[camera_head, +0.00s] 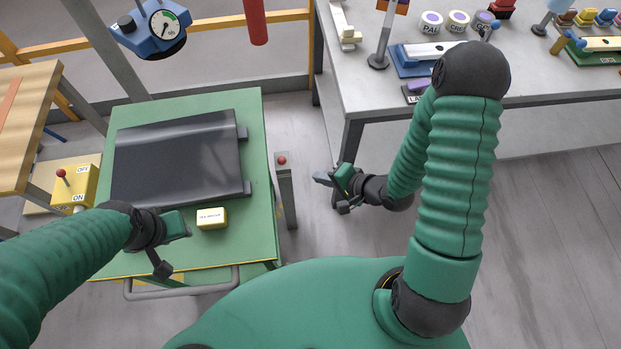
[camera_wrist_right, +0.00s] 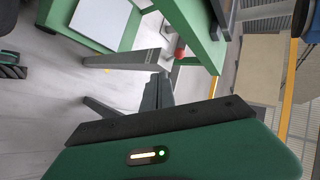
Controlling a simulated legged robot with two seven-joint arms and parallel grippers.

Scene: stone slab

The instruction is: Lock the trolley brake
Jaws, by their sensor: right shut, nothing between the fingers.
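The green trolley (camera_head: 258,150) stands at the left with a grey push handle (camera_head: 190,290) at its near edge. A grey upright bar with a red knob (camera_head: 282,160) stands beside its right side; it looks like the brake lever. In the right wrist view the grey bar (camera_wrist_right: 120,60) and red knob (camera_wrist_right: 180,52) lie just beyond the fingertips. My right gripper (camera_head: 324,179) is shut and empty, to the right of the bar and apart from it. My left gripper (camera_head: 183,236) is over the trolley's near part; its finger gap is unclear.
A black slab (camera_head: 180,160) and a small yellow labelled block (camera_head: 211,218) lie on the trolley. A yellow ON/OFF switch box (camera_head: 76,187) stands left. A grey table (camera_head: 365,98) with tins and tools is at the upper right. Floor (camera_head: 400,240) around my right gripper is clear.

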